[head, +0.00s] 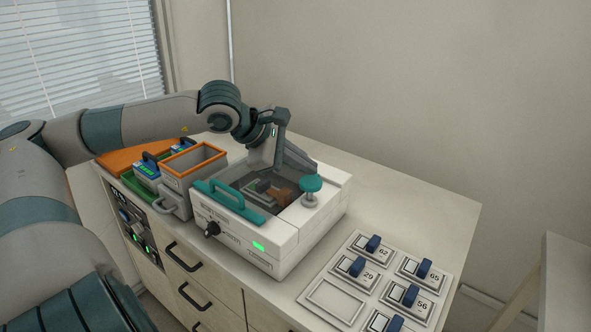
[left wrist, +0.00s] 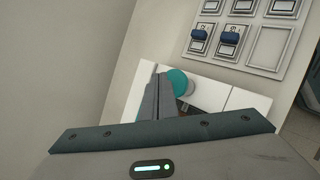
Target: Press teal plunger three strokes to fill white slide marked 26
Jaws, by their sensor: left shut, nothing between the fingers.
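The teal plunger (head: 311,184) stands upright on the right of the white sequencer cabinet (head: 312,228). It also shows in the left wrist view (left wrist: 181,82). My left gripper (head: 308,164) is shut and empty, reaching over the cabinet from behind. Its closed fingers (left wrist: 157,92) appear just beside the plunger in the wrist view; I cannot tell whether they touch it. Inside the cabinet's dark recess is a small block with a dark blue part and a brown part (head: 268,190), partly in shadow. No number 26 is legible. My right gripper is not in view.
White slides with blue grips, marked 62 (head: 384,252), 29 (head: 368,275), 65 and 56, lie in a tray at the right. One tray place (head: 335,301) is empty. An orange-rimmed bin (head: 194,160) stands left of the cabinet. The counter behind the tray is clear.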

